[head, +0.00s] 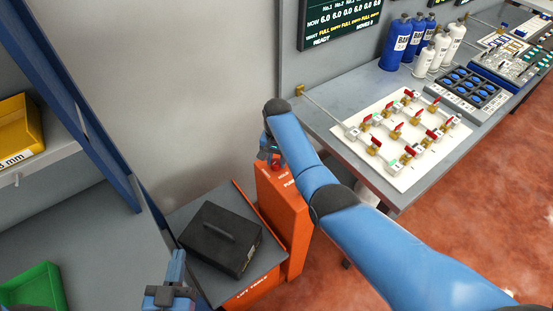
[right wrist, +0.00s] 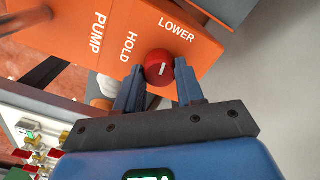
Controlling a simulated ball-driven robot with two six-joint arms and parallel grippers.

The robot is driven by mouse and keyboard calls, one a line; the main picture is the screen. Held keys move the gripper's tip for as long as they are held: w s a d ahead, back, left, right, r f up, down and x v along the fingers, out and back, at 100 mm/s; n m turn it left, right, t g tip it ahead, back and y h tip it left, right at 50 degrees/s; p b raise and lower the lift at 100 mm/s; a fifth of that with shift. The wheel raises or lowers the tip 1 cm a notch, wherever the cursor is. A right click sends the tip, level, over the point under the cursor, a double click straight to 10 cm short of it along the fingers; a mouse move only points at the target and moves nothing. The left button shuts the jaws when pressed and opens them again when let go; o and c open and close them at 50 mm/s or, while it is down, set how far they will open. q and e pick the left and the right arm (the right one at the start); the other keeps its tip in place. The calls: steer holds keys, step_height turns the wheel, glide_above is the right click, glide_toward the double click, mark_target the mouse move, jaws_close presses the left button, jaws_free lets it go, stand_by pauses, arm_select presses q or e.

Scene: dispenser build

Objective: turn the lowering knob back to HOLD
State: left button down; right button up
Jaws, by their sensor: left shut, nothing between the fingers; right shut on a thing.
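The red lowering knob (right wrist: 159,67) sits on the orange lift post (right wrist: 60,25), between the labels HOLD (right wrist: 128,47) and LOWER (right wrist: 176,32). A short white mark on it runs roughly up and down in the right wrist view, more toward LOWER than HOLD. My right gripper (right wrist: 160,85) is shut on the knob, one finger on each side. In the head view my right gripper (head: 271,157) is at the top of the post, with the knob (head: 275,167) partly hidden. My left gripper (head: 176,268) is shut and empty, low in the picture.
A black case (head: 220,238) rests on the lift table (head: 190,215) beside the post. A workbench with a white valve board (head: 400,178) stands to the right. A rack with yellow (head: 18,125) and green bins (head: 35,285) stands left. Red floor lies open on the right.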

mark_target(276, 161)
steer(key=n, duration=0.4)
steer(key=shift+n, duration=0.3)
steer(key=n, duration=0.3)
steer(key=shift+a+n, duration=0.1)
steer(key=shift+n, duration=0.2)
steer(key=n, duration=0.4)
steer(key=shift+n, duration=1.8)
steer(key=o, duration=1)
steer(key=shift+o, duration=0.2)
step_height(276, 161, up, 11)
steer(key=b, duration=0.2)
